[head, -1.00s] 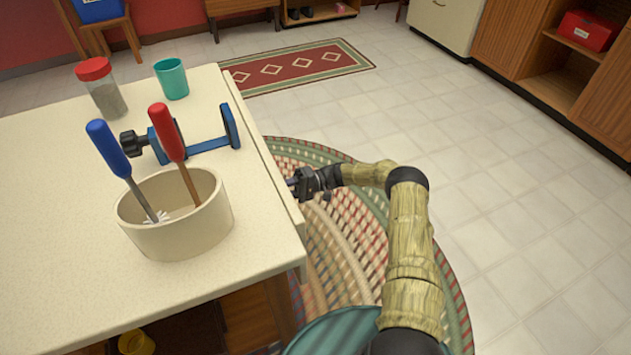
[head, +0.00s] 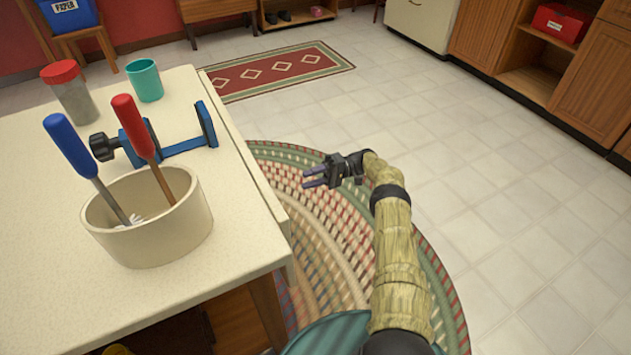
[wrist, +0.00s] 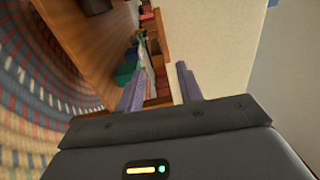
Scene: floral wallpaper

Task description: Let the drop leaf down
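The cream worktop (head: 225,235) fills the left of the head view. A narrow cream strip (head: 262,190), which looks like the drop leaf, runs along its right edge past a thin seam. It shows almost edge-on and appears to hang down steeply; its exact angle and lower part are hidden. My gripper (head: 306,177) is open and empty, to the right of this edge with a gap, above the braided rug. In the wrist view its two fingers (wrist: 160,88) are apart with nothing between them. A pale panel (wrist: 222,40) lies beyond and right of them, perhaps the leaf.
The braided rug (head: 335,245) lies beneath my arm. Tiled floor to the right is clear.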

